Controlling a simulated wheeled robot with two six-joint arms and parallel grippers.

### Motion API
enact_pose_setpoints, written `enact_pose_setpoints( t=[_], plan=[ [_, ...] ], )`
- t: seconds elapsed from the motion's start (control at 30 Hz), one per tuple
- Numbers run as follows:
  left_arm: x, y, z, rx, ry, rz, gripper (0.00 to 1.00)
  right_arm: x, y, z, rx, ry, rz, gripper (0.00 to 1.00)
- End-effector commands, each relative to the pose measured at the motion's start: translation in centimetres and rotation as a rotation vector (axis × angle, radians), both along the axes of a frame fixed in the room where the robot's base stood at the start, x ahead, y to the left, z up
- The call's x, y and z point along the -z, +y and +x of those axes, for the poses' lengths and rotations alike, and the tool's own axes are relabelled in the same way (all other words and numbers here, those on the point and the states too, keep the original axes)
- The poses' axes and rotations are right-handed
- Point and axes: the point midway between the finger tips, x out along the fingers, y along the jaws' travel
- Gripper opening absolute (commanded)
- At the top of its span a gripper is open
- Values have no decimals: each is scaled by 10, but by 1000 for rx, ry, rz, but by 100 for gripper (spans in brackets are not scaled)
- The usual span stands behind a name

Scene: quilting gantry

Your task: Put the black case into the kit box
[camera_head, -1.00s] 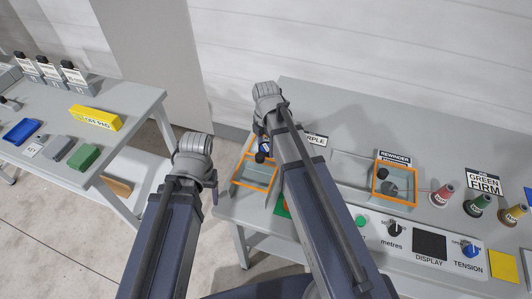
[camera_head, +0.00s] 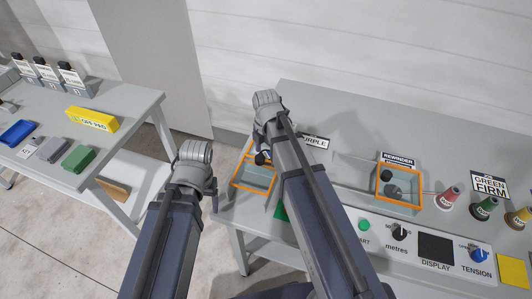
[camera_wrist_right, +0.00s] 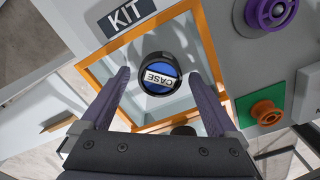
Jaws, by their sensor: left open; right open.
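The black case (camera_wrist_right: 158,74) is round, with a blue top and a white CASE label. In the right wrist view it shows inside the orange rim of the kit box (camera_wrist_right: 203,40), near the KIT sign (camera_wrist_right: 127,18). My right gripper (camera_wrist_right: 158,80) is open, with one finger on each side of the case; I cannot tell whether they touch it. In the head view the orange-rimmed kit box (camera_head: 253,189) stands at the left end of the right table, partly behind my right arm. My left gripper (camera_head: 213,192) is open and empty, left of the box.
Another orange-rimmed box (camera_head: 400,202) stands near the rewinder sign (camera_head: 398,160). Several thread cones, including a red one (camera_head: 449,197), stand to the right. The left table (camera_head: 120,98) holds a yellow pad box (camera_head: 92,119) and small blocks. A floor gap separates the tables.

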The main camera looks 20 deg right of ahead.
Motion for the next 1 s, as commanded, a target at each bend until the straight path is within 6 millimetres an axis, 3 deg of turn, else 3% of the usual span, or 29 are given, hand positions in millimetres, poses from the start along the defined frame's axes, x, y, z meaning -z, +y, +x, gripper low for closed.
enact_pose_setpoints(
  t=[0.27, 0.47, 1.0],
  plan=[
    [-3, 0, 0, 0, 0, 0, 69, -3, 0, 0, 0, 0, 0, 95],
    [-17, 0, 0, 0, 0, 0, 69, -17, 0, 0, 0, 0, 0, 95],
    [-95, 0, 0, 0, 0, 0, 69, -95, 0, 0, 0, 0, 0, 95]
  ],
)
